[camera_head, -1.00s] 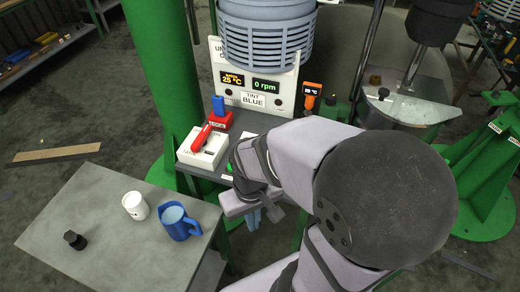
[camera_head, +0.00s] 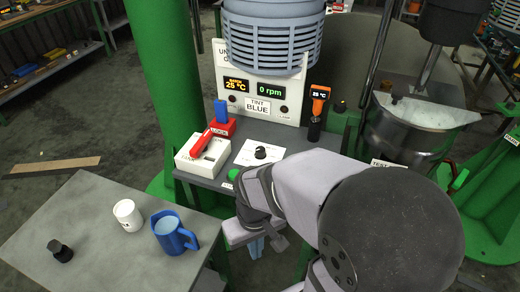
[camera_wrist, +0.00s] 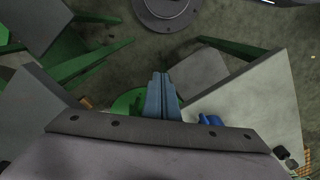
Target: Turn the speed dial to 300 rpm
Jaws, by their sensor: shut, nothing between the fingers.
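The speed dial (camera_head: 260,153) is a small black knob on a white plate on the grey control shelf. The marks on its plate are too small to read. The display (camera_head: 270,87) behind it reads 0 rpm in green. My gripper (camera_head: 255,247) hangs below and in front of the shelf's front edge, apart from the dial. In the wrist view its two blue fingers (camera_wrist: 161,98) are closed together with nothing between them. The wrist view looks down at the floor and does not show the dial.
A white box with a red lever (camera_head: 201,145), a red lock block (camera_head: 221,126) and a green button (camera_head: 233,174) sit near the dial. An orange thermometer (camera_head: 318,98) stands behind. A blue mug (camera_head: 170,236) and white cup (camera_head: 128,215) stand on the left table.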

